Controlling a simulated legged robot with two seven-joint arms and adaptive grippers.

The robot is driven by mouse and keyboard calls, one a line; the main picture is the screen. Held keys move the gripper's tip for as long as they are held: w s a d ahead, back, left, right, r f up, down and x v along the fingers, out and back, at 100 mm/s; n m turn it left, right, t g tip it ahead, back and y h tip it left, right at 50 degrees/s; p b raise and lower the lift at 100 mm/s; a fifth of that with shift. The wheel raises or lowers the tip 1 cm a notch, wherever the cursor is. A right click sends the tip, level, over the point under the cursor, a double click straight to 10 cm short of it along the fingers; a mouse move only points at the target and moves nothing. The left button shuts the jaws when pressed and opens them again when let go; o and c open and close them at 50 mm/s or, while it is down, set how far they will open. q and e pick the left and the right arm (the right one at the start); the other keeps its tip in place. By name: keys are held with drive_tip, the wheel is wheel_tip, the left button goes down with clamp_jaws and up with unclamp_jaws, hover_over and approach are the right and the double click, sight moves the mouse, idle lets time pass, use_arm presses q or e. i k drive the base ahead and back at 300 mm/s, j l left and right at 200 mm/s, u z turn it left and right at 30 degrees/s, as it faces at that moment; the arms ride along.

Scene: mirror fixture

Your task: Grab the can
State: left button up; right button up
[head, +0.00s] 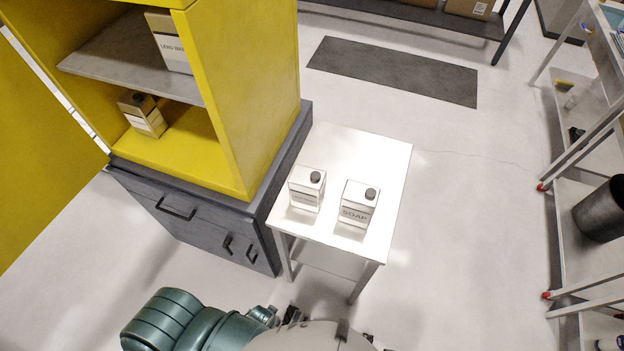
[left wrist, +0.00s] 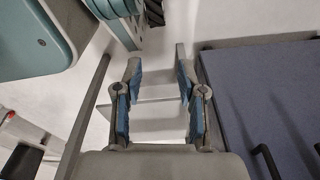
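Two white box-shaped cans with dark caps stand upright on a small white table (head: 384,149). The left can (head: 306,190) has a small label I cannot read. The right can (head: 357,204) reads SOAP. My left arm shows at the bottom of the head view, below the table and apart from both cans. In the left wrist view my left gripper (left wrist: 159,62) is open, its blue-padded fingers spread with nothing between them. A pale flat surface shows beyond the fingers, and no can shows there. My right gripper is not in view.
A yellow cabinet (head: 243,90) on a dark drawer base (head: 190,225) stands left of the table, with more containers (head: 142,113) on its shelves. A metal rack (head: 560,210) stands right; floor between is clear.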

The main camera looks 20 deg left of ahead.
sight(306, 185)
drive_tip(key=i+l+u, duration=0.1)
drive_tip(key=l+u, duration=0.15)
drive_tip(key=l, duration=0.45)
drive_tip(key=l+u, duration=0.3)
drive_tip(key=l, duration=0.35)
